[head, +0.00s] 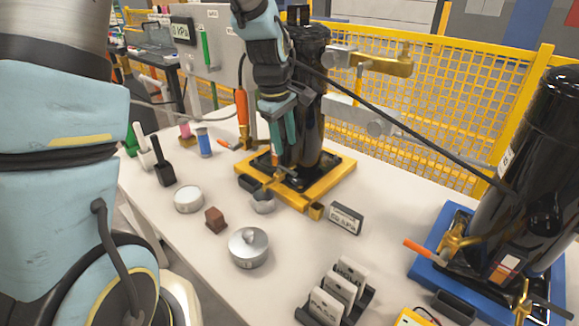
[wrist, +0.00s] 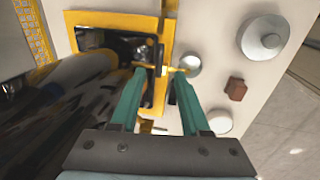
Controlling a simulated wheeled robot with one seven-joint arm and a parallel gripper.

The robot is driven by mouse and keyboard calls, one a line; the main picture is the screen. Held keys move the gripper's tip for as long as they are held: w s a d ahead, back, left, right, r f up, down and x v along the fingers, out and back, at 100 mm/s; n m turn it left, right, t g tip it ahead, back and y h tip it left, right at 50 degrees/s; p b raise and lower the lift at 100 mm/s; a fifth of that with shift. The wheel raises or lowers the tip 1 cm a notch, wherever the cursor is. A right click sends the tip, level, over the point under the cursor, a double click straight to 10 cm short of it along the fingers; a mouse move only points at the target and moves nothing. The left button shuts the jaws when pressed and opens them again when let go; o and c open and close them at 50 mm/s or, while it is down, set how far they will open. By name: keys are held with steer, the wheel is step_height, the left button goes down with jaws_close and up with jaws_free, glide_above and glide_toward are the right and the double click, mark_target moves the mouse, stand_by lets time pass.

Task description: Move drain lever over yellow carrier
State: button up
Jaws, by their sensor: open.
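The yellow carrier (head: 325,188) stands on the white table and bears a tall black cylinder (head: 309,100). A small brass drain lever (head: 277,181) sits at the carrier's near side, above a small metal cup (head: 263,205). My gripper (head: 283,155) points down over that side, its green fingers apart. In the wrist view the fingertips (wrist: 160,75) are on either side of the brass lever (wrist: 176,69), with the yellow carrier (wrist: 110,18) behind. I cannot tell whether a finger touches the lever. Part of the lever is hidden by the fingers.
A lidded metal tin (head: 248,250), a brown block (head: 215,220) and another tin (head: 188,200) stand in front. A gauge sign (head: 346,219) is at the carrier's right. A blue carrier (head: 430,268) with a black cylinder is far right. A yellow fence (head: 440,110) stands behind.

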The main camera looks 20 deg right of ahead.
mark_target(289, 170)
steer(key=f, duration=0.2)
steer(key=d+f, duration=0.1)
steer(key=f, duration=0.2)
steer(key=f+p, duration=0.1)
steer(key=f, duration=0.2)
steer(key=shift+w+d+f, duration=0.1)
steer(key=shift+w+d, duration=0.1)
steer(key=shift+w, duration=0.2)
steer(key=shift+c, duration=0.4)
jaws_close()
